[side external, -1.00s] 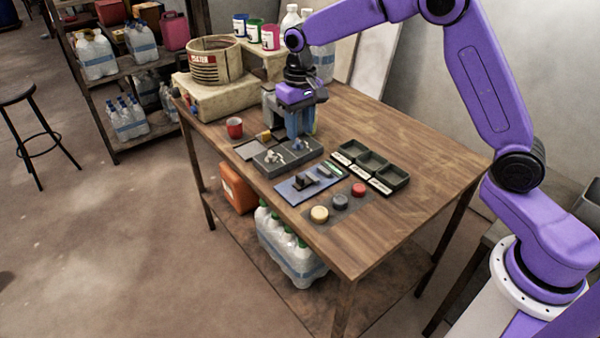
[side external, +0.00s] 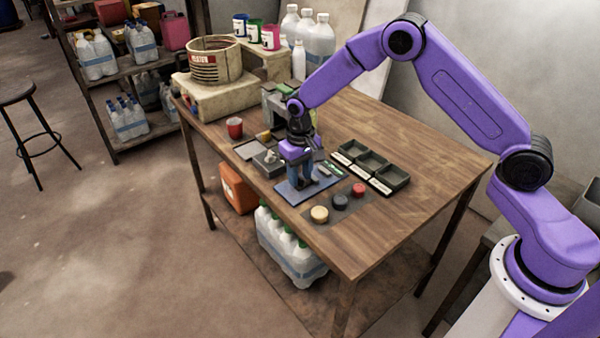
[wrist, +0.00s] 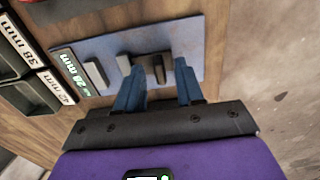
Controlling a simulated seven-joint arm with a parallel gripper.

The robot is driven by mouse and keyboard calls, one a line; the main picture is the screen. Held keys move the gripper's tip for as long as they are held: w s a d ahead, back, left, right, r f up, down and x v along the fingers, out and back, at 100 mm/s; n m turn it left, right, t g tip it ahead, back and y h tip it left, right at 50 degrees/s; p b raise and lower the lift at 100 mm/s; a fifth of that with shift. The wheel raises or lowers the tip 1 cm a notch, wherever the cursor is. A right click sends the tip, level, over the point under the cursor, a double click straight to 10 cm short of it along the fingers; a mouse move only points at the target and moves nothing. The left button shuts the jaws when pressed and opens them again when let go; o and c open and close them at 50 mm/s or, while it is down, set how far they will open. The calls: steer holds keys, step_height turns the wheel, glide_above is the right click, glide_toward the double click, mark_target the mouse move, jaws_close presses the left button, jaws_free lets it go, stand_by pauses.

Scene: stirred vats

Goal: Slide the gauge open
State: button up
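The gauge is a flat blue-grey plate (side external: 287,191) near the front of the table, and it also shows in the wrist view (wrist: 180,38). It carries two lighter grey blocks (wrist: 96,73), a dark slider handle (wrist: 158,68) and a small display (wrist: 70,70) with green digits, too small to read surely. My gripper (wrist: 158,66) points down over the plate. Its two blue fingers are apart, one on each side of the dark handle. I cannot tell whether either finger touches it. In the side view my gripper (side external: 300,186) hides much of the gauge.
The table's right side is clear.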

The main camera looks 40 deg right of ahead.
jaws_close()
